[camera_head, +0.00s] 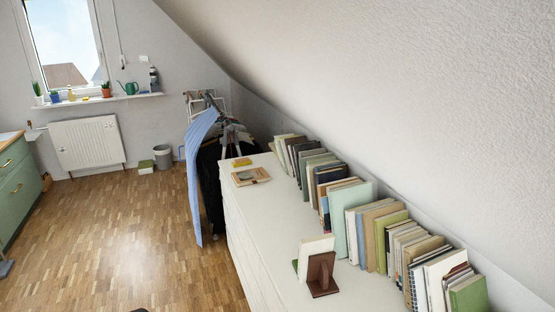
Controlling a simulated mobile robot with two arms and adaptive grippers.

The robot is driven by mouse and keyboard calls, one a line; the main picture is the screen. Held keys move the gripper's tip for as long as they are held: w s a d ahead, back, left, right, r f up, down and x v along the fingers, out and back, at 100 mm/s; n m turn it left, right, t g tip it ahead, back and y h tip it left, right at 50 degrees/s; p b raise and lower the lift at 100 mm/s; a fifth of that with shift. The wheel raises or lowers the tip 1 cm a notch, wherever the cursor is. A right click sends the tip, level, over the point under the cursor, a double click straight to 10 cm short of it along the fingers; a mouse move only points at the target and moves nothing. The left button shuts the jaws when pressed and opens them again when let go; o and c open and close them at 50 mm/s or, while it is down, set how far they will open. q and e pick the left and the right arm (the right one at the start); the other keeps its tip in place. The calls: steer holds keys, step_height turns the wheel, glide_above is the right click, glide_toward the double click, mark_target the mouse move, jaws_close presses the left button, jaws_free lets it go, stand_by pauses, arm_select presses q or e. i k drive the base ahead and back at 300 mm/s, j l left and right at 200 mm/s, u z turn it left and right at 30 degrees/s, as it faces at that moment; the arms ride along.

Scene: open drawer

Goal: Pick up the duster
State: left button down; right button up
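I cannot make out a duster for certain in the head view. A small yellow-orange item (242,162) lies at the far end of the white dresser top (283,212), too small to identify. A flat framed or book-like item (251,177) lies just in front of it. Neither of my grippers shows in this view.
Rows of books (366,230) line the dresser's wall side. A brown stand (322,274) holds a pale book near the front. Clothes with a blue garment (199,165) hang beyond. A green cabinet (20,190) stands left. The wooden floor (120,240) between is mostly clear.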

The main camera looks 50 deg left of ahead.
mark_target(242, 162)
steer(key=u, duration=1.85)
steer(key=k+j+u, duration=0.15)
steer(key=k+u, duration=0.3)
steer(key=k, duration=0.2)
steer(key=i+u, duration=0.1)
steer(key=i, duration=0.55)
steer(key=i+l+u, duration=0.1)
steer(key=i, duration=0.5)
steer(key=i+l, duration=0.1)
steer(key=i, duration=1.95)
steer(key=i+z, duration=0.4)
steer(key=i+j+z, duration=0.15)
steer(key=i+z, duration=0.25)
